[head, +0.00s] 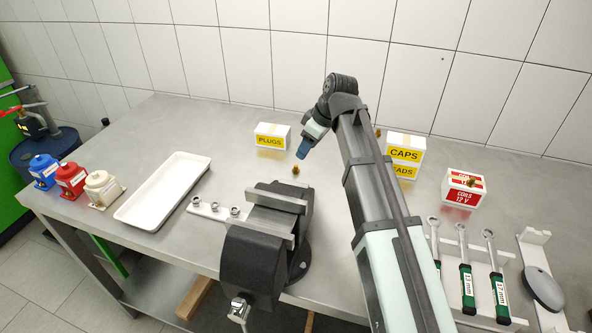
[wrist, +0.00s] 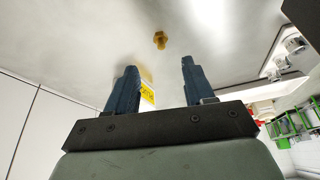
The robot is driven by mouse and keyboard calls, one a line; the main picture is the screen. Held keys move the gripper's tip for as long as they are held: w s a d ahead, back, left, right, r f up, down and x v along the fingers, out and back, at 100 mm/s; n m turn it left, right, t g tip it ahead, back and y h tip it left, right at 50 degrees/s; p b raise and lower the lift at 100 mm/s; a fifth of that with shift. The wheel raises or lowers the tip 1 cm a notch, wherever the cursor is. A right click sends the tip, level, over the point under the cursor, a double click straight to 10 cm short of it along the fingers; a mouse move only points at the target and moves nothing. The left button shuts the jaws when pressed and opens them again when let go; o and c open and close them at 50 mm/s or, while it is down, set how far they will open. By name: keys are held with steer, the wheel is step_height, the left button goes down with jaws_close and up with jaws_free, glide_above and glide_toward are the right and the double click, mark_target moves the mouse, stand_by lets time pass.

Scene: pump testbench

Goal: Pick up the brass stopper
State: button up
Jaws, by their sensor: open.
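A small brass stopper (head: 295,170) stands on the grey metal table, behind the vise and in front of the PLUGS box. In the wrist view the brass stopper (wrist: 160,40) lies beyond my fingertips, roughly in line with the gap between them. My gripper (head: 301,154) is just above and slightly right of the stopper in the head view, pointing down. In the wrist view my gripper (wrist: 159,64) has its two blue fingers apart with nothing between them.
A black vise (head: 262,240) stands in front of the stopper, beside a rack with metal fittings (head: 215,209). Behind are the PLUGS box (head: 271,136) and stacked CAPS box (head: 405,148). A white tray (head: 165,190) lies left. Table around the stopper is clear.

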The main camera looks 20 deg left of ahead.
mark_target(297, 166)
steer(key=shift+x, duration=4.3)
steer(key=shift+s, duration=0.1)
steer(key=shift+c, duration=0.4)
jaws_close()
